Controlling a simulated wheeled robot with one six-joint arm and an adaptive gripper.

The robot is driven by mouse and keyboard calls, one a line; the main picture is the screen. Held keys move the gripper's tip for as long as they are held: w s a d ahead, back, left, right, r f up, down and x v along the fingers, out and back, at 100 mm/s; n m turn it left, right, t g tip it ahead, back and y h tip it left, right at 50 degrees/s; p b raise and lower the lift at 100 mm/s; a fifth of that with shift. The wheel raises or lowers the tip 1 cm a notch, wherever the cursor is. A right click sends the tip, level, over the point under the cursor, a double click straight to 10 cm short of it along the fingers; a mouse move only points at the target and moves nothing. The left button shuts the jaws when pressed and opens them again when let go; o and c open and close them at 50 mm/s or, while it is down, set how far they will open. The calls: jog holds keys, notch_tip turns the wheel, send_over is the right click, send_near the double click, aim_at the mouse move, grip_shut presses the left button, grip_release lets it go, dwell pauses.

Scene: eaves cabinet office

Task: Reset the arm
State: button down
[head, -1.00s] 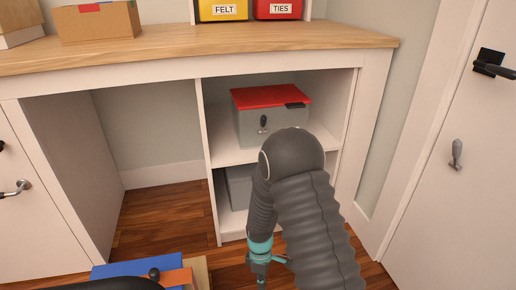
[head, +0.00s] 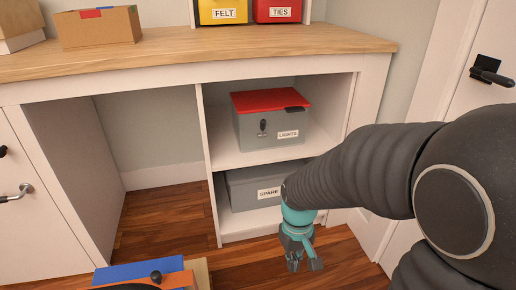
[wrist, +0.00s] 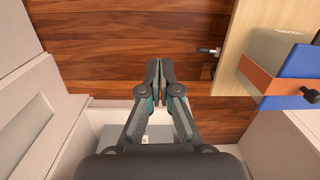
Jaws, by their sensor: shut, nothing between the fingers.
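My arm reaches in from the right in the head view, and my gripper (head: 303,262) hangs at its end, pointing down over the wood floor in front of the shelf unit. In the wrist view my gripper (wrist: 159,72) shows its two fingertips together, with nothing between them. The fingers are apart from every box, and bare floor shows around the tips.
A grey box labelled LIGHTS (head: 262,130) with a red lid sits on the upper shelf. A grey box labelled SPARE (head: 244,187) sits below, partly behind my arm. A white door (head: 492,50) stands at right. A blue-and-orange item (wrist: 285,75) is near my base.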

jog(key=s+d+r+m+t+p, duration=0.1)
jog(key=s+d+r+t, duration=0.1)
jog(key=r, duration=0.4)
jog(key=s+d+r+m+t+p, duration=0.1)
jog(key=s+d+r+t, duration=0.1)
jog(key=s+r, duration=0.2)
jog(key=s+d+r+m+t+p, duration=0.1)
jog(key=s+d+r+t, duration=0.1)
jog(key=r, duration=0.8)
jog(key=shift+s+d+r+m+t, duration=0.25)
jog(key=shift+s+d+m+t, duration=0.05)
jog(key=shift+s+d, duration=0.2)
